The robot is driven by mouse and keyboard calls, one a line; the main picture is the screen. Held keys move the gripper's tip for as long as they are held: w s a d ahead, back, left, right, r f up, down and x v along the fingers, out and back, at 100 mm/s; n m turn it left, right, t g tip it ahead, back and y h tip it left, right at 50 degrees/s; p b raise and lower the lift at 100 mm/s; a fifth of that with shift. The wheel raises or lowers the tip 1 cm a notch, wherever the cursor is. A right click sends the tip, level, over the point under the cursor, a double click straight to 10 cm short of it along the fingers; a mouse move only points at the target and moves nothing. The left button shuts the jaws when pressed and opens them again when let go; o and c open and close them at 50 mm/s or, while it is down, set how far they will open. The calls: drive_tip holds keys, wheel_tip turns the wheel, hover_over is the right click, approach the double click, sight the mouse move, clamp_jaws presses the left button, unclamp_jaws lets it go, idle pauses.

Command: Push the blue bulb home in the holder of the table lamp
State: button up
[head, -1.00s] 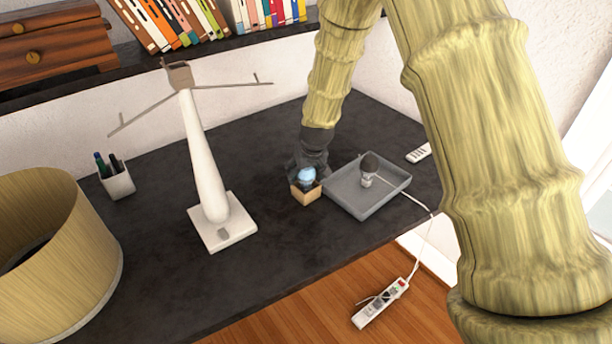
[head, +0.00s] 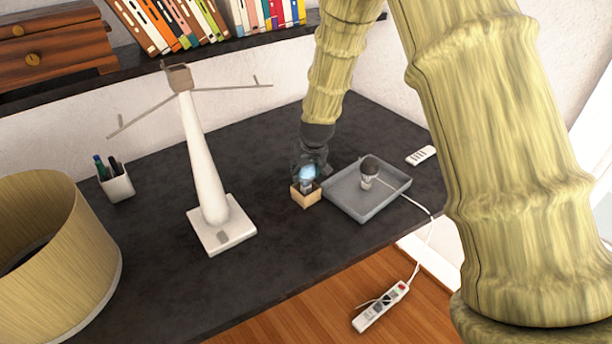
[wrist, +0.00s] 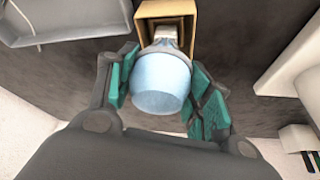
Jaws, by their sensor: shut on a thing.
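The blue bulb (head: 307,174) is light blue with a metal base. My gripper (head: 308,168) is shut on it at the small open cardboard box (head: 306,199). In the wrist view the bulb (wrist: 161,84) sits between the green-padded fingers (wrist: 165,85), its base pointing at the box (wrist: 168,12). I cannot tell whether the base is clear of the box. The table lamp (head: 205,160) stands to the left, white, without its shade, with its holder (head: 179,77) at the top between thin wire arms. The holder's inside is hidden.
A grey tray (head: 372,210) with a dark-topped bulb (head: 369,171) lies right of the box. A lampshade (head: 45,262) stands at the left, a pen cup (head: 116,183) behind it. A power strip (head: 381,307) is on the floor. The desk between lamp and box is clear.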

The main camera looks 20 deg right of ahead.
wheel_tip(320, 180, up, 8)
drive_tip(key=shift+r+b, duration=0.15)
drive_tip(key=shift+b, duration=0.55)
